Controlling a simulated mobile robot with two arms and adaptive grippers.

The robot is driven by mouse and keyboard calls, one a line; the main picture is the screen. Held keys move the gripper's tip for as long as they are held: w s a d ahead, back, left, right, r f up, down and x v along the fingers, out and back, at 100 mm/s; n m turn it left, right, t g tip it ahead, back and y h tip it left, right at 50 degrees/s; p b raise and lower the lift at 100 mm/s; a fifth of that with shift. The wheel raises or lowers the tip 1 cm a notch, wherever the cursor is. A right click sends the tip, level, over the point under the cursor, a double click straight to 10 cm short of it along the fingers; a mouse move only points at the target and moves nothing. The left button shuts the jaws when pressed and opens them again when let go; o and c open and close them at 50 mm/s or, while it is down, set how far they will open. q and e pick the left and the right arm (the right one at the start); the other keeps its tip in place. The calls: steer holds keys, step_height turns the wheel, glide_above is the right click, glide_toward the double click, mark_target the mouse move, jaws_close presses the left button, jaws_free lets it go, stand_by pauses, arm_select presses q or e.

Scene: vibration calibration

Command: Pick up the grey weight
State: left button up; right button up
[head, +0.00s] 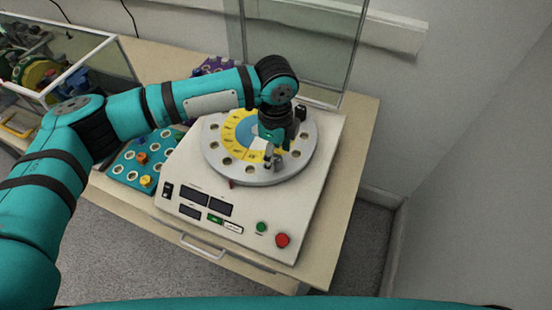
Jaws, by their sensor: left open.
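My left gripper (271,158) points down over the round grey turntable (225,172) on the white calibration machine (265,220). Its jaws are open, with the tips close above the turntable's near part. Small grey and dark shapes show at the fingertips, and I cannot tell whether the grey weight is among them. The turntable has a ring of round holes and a yellow and blue centre, partly hidden by my gripper and wrist. A small dark piece (300,113) shows at its far right side. My right gripper is not in view.
A teal board (127,171) with round holes, an orange knob (142,157) and a yellow knob (146,181) lies left of the machine. A clear panel (305,50) stands behind it. A glass case (85,72) stands at the far left. The machine's front has green and red buttons (282,240).

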arm_select(q)
steer(key=shift+f, duration=1.35)
steer(key=c, duration=1.1)
steer(key=shift+r, duration=0.1)
